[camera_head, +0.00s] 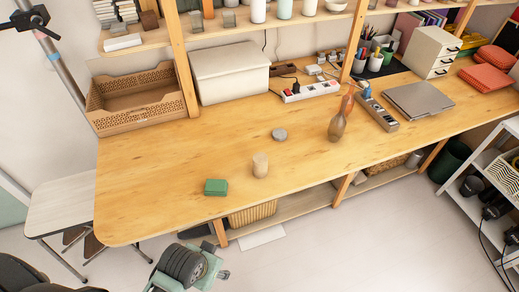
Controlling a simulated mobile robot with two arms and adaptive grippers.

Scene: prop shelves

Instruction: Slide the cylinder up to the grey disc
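A short pale wooden cylinder (260,167) stands upright on the wooden table, near the front edge. A flat grey disc (280,134) lies on the table behind it and slightly to the right. The cylinder and the disc are apart, with bare tabletop between them.
A green block (216,187) sits left of the cylinder near the front edge. A brown vase-like object (337,127) stands right of the disc. A white bin (230,75), power strip (311,91) and laptop (418,100) are farther back. The table's left part is clear.

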